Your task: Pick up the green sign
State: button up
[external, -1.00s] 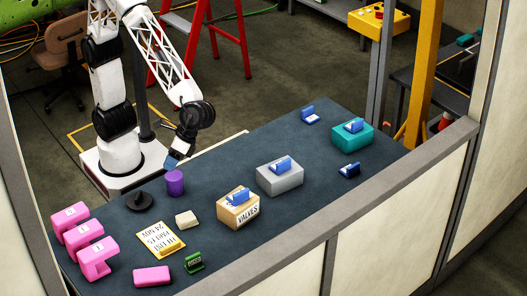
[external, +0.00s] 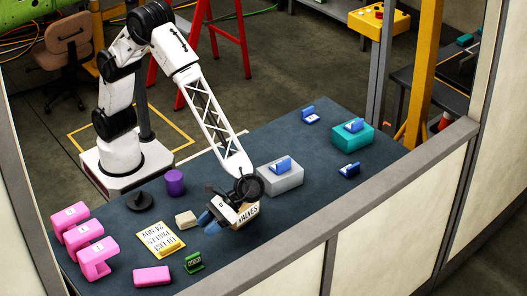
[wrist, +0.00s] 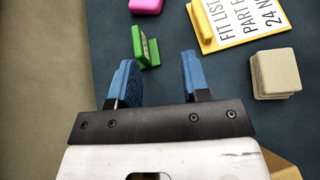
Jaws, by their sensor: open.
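The green sign (external: 194,262) stands on the dark table near its front edge, and its face carries small lettering. In the wrist view the green sign (wrist: 145,47) is ahead of my fingers, beyond the left fingertip. My gripper (external: 207,222) is above the table, to the upper right of the sign and in front of the wooden VALVES box. In the wrist view my gripper (wrist: 157,70) has its two blue fingers apart with nothing between them.
A yellow fit-list card (external: 161,239) and a beige block (external: 186,219) lie beside the sign. A pink block (external: 152,275) lies to its left. The VALVES box (external: 246,218) is partly hidden by my gripper. The table edge is close to the sign.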

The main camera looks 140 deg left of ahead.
aim_at(197, 254)
jog(key=shift+n+h, duration=0.6)
jog(key=shift+n, duration=0.1)
jog(key=w+f, duration=0.3)
jog(key=shift+w+a+f, duration=0.15)
jog(key=shift+w+f, duration=0.15)
jog(key=shift+w, duration=0.1)
jog(key=shift+x, duration=1.3)
jog(key=shift+x, duration=2.6)
jog(key=shift+w, duration=0.1)
grip_shut()
